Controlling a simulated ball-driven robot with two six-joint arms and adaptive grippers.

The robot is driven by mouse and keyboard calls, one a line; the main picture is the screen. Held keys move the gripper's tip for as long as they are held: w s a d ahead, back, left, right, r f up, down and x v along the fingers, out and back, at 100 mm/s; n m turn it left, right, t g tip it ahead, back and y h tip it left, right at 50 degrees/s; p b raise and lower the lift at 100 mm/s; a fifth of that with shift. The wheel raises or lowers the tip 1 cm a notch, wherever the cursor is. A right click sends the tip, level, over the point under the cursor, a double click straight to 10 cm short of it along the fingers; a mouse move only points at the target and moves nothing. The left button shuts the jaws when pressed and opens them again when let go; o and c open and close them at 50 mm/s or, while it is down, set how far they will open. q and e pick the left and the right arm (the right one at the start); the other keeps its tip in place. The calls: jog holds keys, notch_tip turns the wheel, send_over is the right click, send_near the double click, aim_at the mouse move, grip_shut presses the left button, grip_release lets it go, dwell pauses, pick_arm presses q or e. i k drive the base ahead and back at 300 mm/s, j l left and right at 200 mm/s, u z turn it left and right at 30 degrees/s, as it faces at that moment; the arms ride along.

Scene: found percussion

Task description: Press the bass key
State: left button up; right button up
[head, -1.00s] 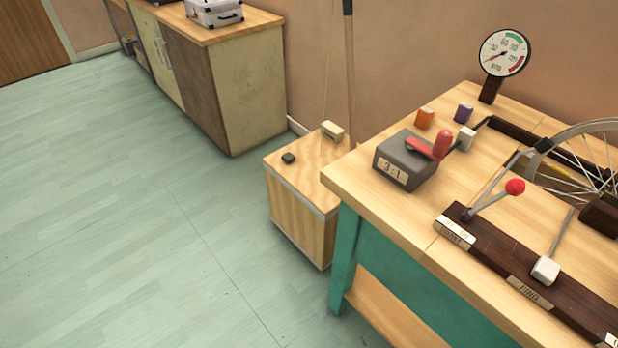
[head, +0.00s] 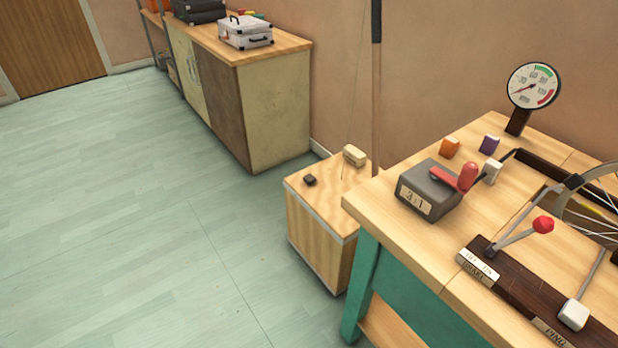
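A light wooden chest (head: 318,243) stands on the floor against the left end of the workbench. A tall pole (head: 376,90) rises behind its top, with a thin string beside it. On its top are a small dark block (head: 310,180) and a cream block (head: 355,155). I read no bass label, so I cannot tell for sure which piece is the bass key. On the bench, a white key (head: 573,314) is on a lever by a "PING" plate, and a red ball (head: 543,225) tops another lever. Neither of my grippers is in view.
The workbench (head: 430,250) fills the right side, carrying a grey "3:1" box (head: 420,185) with a red handle, a dial gauge (head: 534,86), small coloured blocks and a spoked wheel. A cabinet (head: 275,120) with a silver case (head: 245,32) stands behind. The green floor at left is clear.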

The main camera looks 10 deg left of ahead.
aim_at(309, 179)
jog(key=z, duration=0.35)
jog(key=j+z, duration=0.9)
jog(key=j, duration=0.8)
jog(key=k+j+z, duration=0.1)
jog(key=j, duration=0.5)
jog(key=k+j+z, duration=0.1)
jog(key=j, duration=0.45)
